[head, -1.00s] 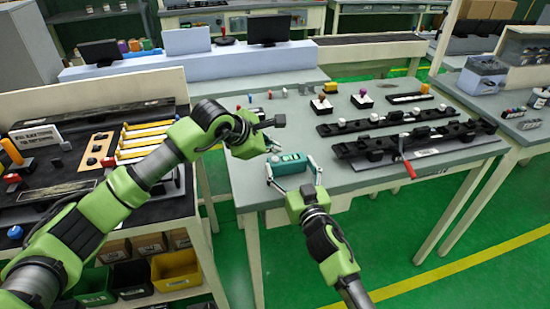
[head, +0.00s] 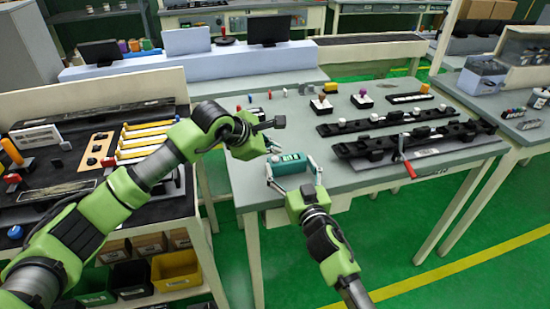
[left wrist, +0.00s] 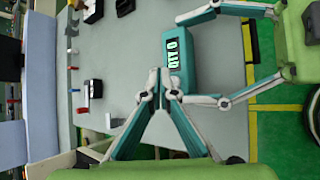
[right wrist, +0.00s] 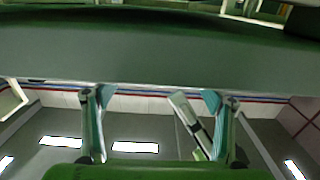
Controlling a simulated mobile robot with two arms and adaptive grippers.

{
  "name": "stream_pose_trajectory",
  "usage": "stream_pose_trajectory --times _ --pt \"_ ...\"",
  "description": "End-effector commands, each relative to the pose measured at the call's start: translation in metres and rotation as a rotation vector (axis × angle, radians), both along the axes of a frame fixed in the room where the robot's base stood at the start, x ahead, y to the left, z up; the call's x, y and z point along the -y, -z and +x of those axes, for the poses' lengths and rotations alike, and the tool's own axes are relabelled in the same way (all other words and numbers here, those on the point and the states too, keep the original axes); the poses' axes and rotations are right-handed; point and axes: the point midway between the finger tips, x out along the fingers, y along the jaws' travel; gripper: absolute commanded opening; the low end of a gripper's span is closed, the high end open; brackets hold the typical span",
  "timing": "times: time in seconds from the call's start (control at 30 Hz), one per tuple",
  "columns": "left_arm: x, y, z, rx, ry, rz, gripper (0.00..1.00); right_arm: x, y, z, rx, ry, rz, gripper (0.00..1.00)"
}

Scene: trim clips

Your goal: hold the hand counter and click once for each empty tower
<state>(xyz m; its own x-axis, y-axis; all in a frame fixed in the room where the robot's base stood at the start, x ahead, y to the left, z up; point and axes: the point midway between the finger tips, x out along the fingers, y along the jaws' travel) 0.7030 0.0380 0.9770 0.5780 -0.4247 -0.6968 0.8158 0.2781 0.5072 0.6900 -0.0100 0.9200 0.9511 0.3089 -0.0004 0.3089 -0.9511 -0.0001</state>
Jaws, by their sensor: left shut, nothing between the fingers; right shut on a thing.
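The hand counter is a teal box (head: 291,168) with a small lit display, held just above the near left part of the grey table. My right gripper (head: 292,178) is shut on it, one finger on each side. The counter fills the upper part of the right wrist view (right wrist: 160,50). My left gripper (head: 274,149) is shut and empty, its tips together close to the counter. In the left wrist view the tips (left wrist: 161,77) appear beside the counter (left wrist: 181,60); I cannot tell if they touch it. Two black rails (head: 375,122) (head: 347,150) carry several upright towers, some with pale tops.
Small coloured pegs (head: 270,94) and two knobbed blocks (head: 321,104) stand at the table's back. A red-handled lever (head: 408,166) sticks out over the front edge. A black-topped bench (head: 65,170) with yellow bars is at left. Bare table lies between counter and rails.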

Motion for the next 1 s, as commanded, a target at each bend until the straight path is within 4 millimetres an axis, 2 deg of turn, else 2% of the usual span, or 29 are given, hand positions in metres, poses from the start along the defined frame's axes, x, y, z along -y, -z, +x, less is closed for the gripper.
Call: stream_pose_trajectory --times 1.0 --pt "0.0000 0.0084 -0.0001 0.000 0.000 0.000 0.00 0.0000 0.0006 -0.0001 -0.001 0.000 0.000 0.52"
